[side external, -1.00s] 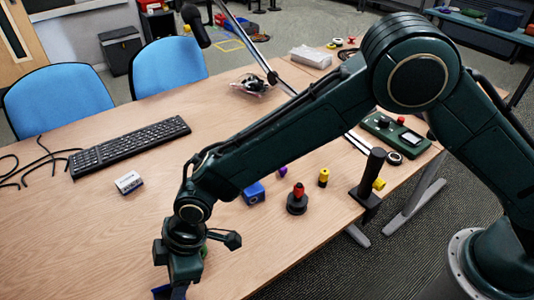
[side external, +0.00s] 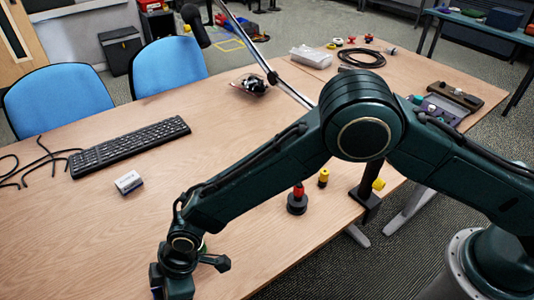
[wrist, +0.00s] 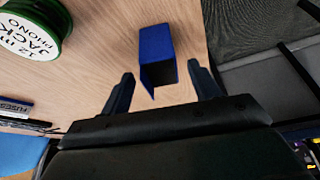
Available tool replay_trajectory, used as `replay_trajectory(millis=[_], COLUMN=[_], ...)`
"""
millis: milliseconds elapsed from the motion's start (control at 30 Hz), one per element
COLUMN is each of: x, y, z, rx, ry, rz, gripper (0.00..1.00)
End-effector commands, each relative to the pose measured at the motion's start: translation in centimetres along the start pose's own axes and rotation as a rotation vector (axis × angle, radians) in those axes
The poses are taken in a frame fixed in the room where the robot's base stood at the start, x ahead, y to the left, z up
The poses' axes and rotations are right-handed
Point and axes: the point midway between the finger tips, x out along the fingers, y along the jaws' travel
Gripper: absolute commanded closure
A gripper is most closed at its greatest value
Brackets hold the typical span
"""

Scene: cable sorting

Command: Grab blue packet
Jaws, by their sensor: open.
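The blue packet (wrist: 157,58) lies on the wooden table in the wrist view, ahead of my gripper (wrist: 160,71). It looks like a small box with a dark, shadowed near face. My gripper is open, with one finger to the left of the packet's near end and one to the right. I see no finger touching it. In the side external view, my wrist is low at the bottom edge, and the fingertips and the packet are not clearly visible there.
A green reel with a white label (wrist: 32,27) lies left of the packet. A white fuses box (side external: 128,182), a black keyboard (side external: 130,145) and a red-topped black part (side external: 298,199) are on the table (side external: 90,240). The table edge runs close to the packet's right.

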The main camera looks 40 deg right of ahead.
Motion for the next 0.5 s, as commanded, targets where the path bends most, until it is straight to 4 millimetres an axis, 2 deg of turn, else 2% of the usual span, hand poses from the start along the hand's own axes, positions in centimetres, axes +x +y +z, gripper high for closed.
replay_trajectory(millis=[300, 500], x=[3.2, 4.4], y=[-0.2, -0.2], z=[0.1, 0.1], rx=[0.0, 0.0], ry=[0.0, 0.001], rz=[0.0, 0.001], gripper=[0.38, 0.38])
